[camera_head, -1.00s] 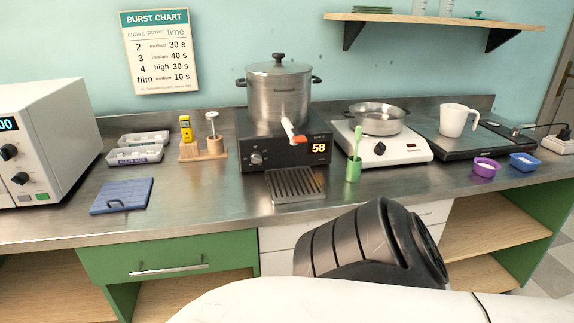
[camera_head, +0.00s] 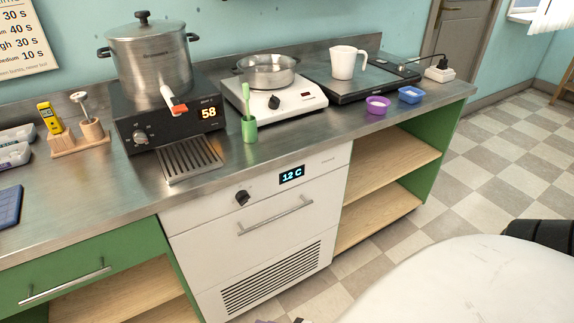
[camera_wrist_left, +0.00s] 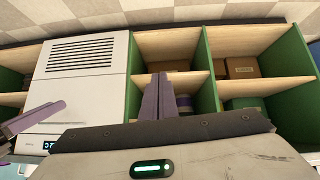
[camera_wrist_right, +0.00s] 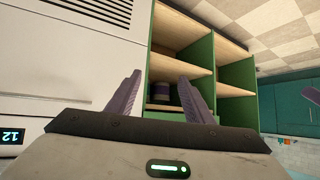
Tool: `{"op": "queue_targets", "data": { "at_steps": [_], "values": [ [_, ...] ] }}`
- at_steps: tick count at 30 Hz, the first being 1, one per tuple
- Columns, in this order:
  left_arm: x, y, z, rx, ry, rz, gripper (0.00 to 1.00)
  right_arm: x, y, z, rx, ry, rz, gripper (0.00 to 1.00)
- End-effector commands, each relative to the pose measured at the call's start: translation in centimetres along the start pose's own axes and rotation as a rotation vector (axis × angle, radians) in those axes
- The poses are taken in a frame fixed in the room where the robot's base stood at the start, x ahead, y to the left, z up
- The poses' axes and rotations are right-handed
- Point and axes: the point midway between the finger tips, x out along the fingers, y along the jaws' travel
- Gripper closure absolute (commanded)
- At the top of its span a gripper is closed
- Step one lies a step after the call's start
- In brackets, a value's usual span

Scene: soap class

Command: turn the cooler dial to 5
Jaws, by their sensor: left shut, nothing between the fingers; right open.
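The cooler (camera_head: 190,245) is a white front under the counter, with a vent grille low down and a bar handle. Its dark dial (camera_head: 242,198) sits above the handle, and its display (camera_head: 292,175) reads 12 C. I cannot read the dial's setting. My left gripper (camera_wrist_left: 160,95) is shut and empty in the left wrist view, with the cooler (camera_wrist_left: 85,75) to its left. My right gripper (camera_wrist_right: 158,95) is open and empty in the right wrist view, facing the cooler (camera_wrist_right: 70,65) and shelves. Only small purple tips show at the head view's bottom edge.
Open shelves (camera_head: 390,160) lie right of the cooler. The checkered floor is clear.

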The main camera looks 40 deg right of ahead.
Motion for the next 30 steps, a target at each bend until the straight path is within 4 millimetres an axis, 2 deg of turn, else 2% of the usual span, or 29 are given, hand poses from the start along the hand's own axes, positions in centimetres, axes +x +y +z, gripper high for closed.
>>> {"op": "queue_targets", "data": {
  "at_steps": [1,3,6,9,12,16,23,30],
  "values": [
    [-0.6,0.1,-0.3,-0.003,-0.006,0.0,1.0,0.8,2.0,-3.1,0.01,0.086,0.04,0.53],
    [-1.0,0.0,-0.3,-0.006,-0.012,-0.002,1.0,1.8,5.3,-6.9,0.026,0.22,0.108,0.53],
    [-1.6,-0.2,-0.5,-0.011,-0.015,-0.006,1.0,2.0,10.0,-11.7,0.05,0.399,0.218,0.53],
    [-1.9,-0.5,-0.6,-0.015,-0.014,-0.013,1.0,1.3,13.8,-14.9,0.071,0.538,0.321,0.53],
    [-2.0,-0.9,-0.3,-0.016,-0.021,-0.02,1.0,0.5,16.1,-16.5,0.084,0.621,0.391,0.53],
    [-1.7,-1.1,0.2,-0.014,-0.023,-0.021,1.0,0.7,17.4,-17.5,0.089,0.661,0.423,0.53],
    [-0.4,-0.9,1.3,-0.006,-0.023,-0.015,1.0,3.7,19.0,-19.6,0.086,0.664,0.421,0.53],
    [0.6,0.0,1.2,0.005,-0.01,0.003,1.0,6.5,20.6,-21.9,0.087,0.661,0.42,0.53]
  ]
}}
